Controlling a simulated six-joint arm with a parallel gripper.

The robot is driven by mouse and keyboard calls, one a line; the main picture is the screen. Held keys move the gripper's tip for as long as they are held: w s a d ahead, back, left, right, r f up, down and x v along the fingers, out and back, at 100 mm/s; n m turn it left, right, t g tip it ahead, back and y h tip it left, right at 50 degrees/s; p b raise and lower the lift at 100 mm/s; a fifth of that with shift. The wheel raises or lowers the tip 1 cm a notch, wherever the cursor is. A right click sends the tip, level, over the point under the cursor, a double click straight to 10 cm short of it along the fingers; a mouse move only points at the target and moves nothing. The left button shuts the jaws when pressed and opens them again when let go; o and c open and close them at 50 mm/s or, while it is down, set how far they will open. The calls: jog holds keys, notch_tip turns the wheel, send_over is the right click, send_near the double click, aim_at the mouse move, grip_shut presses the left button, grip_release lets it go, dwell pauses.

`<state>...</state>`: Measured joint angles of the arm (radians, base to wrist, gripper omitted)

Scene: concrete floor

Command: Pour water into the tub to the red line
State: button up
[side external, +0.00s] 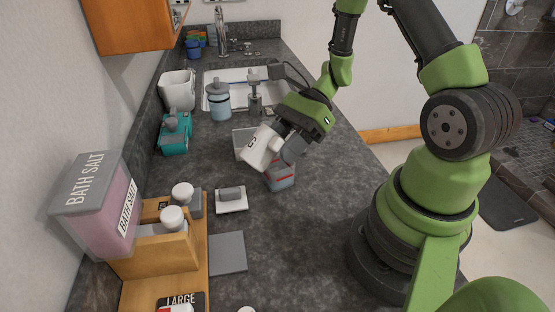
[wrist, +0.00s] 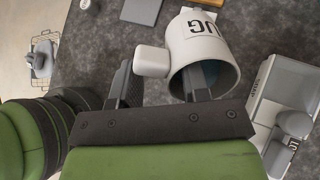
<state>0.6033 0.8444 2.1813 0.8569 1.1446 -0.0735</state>
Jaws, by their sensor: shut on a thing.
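A white jug (side external: 259,147), its label partly showing as "UG" in the wrist view (wrist: 204,30), is held tilted in the air. My gripper (side external: 289,148) is shut on it at the side; in the wrist view the fingers (wrist: 158,88) stand around its white handle (wrist: 152,61). Bluish water (wrist: 211,73) shows inside the jug's mouth. The small clear tub (side external: 281,180) with a red line stands on the counter just below the jug. Bluish liquid shows in it, but the jug and gripper hide its top, so the exact level is unclear.
A wooden rack (side external: 165,262) with bottles and a pink bath salt box (side external: 101,203) stand at the left. A soap dish (side external: 231,200) and grey tile (side external: 228,253) lie nearby. A teal dispenser (side external: 174,133), blue jar (side external: 218,101) and sink (side external: 240,78) are behind. The counter's right front is clear.

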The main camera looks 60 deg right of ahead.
jog(key=shift+a+r+g+h, duration=0.25)
jog(key=shift+r+h, duration=0.4)
jog(key=shift+h, duration=0.45)
jog(key=shift+w+a+r+h, duration=0.2)
jog(key=shift+r+h, duration=0.1)
jog(key=shift+h, duration=0.1)
jog(key=shift+a+g, duration=0.2)
jog(key=shift+g, duration=0.05)
jog(key=w+a+f+g+h, duration=0.1)
jog(key=a+f+h, duration=0.1)
jog(key=a+h, duration=0.4)
jog(key=shift+w+f+g+h, duration=0.3)
jog(key=shift+g+h, duration=0.1)
jog(key=shift+h, duration=0.1)
jog(key=shift+d, duration=0.15)
